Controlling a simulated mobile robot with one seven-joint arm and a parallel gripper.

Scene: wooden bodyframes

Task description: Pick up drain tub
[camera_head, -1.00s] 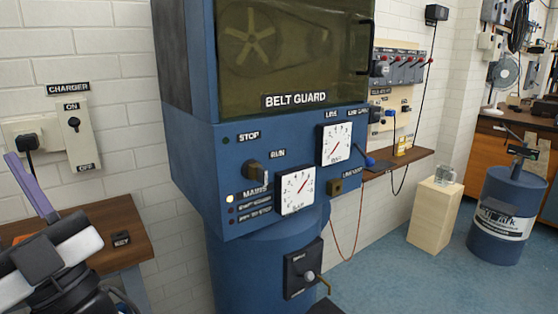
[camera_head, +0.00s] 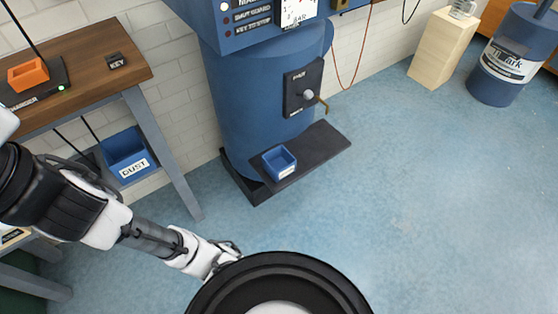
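The drain tub is most likely the small open blue tub (camera_head: 279,162) with a white label on its front. It sits upright on a dark plinth (camera_head: 320,145), below and to the left of a brass drain spout on the blue machine. My arm comes in from the left. Its far end, apparently my gripper (camera_head: 230,249), is low in the picture, nearer to me than the tub and apart from it. The fingers are small and partly hidden, so their opening is unclear.
A blue bin marked DUST (camera_head: 126,155) is on a shelf under the wooden table (camera_head: 90,70). The blue machine (camera_head: 262,100) rises behind the tub. A pale wooden block (camera_head: 445,50) and a blue drum (camera_head: 512,60) stand at right. The floor right of the plinth is clear.

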